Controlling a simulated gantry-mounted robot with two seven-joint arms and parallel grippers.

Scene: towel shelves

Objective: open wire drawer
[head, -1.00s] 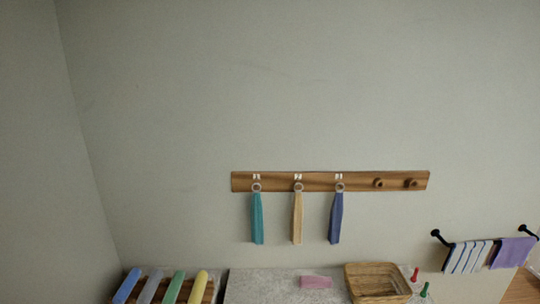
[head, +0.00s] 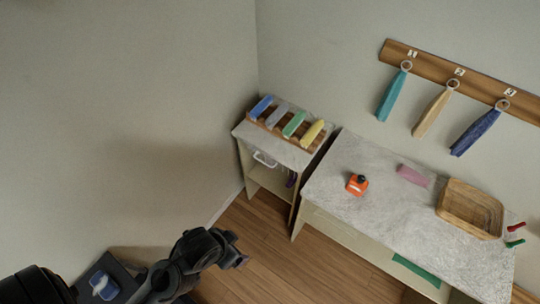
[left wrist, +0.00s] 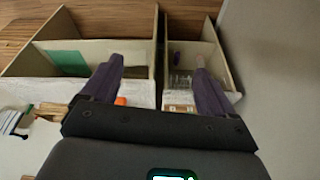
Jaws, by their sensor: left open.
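The small cabinet (head: 241,150) stands against the wall, open at the front. A white wire piece (head: 265,158), which looks like the front of the wire drawer, shows just under its top. In the left wrist view, faint thin wires of the drawer (left wrist: 181,82) show between my fingers, too small to make out well. My left gripper (head: 240,257) is at the lower left in the head view, below and apart from the cabinet. In the left wrist view its two dark fingers (left wrist: 160,75) are spread with nothing between them. My right gripper is not in view.
Rolled towels lie on a wooden rack (head: 310,146) on the cabinet. The grey-topped table (head: 380,215) to the right bears an orange item (head: 357,185), a pink cloth (head: 413,175) and a wicker basket (head: 471,208). The wood floor (head: 262,235) before the cabinet is clear.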

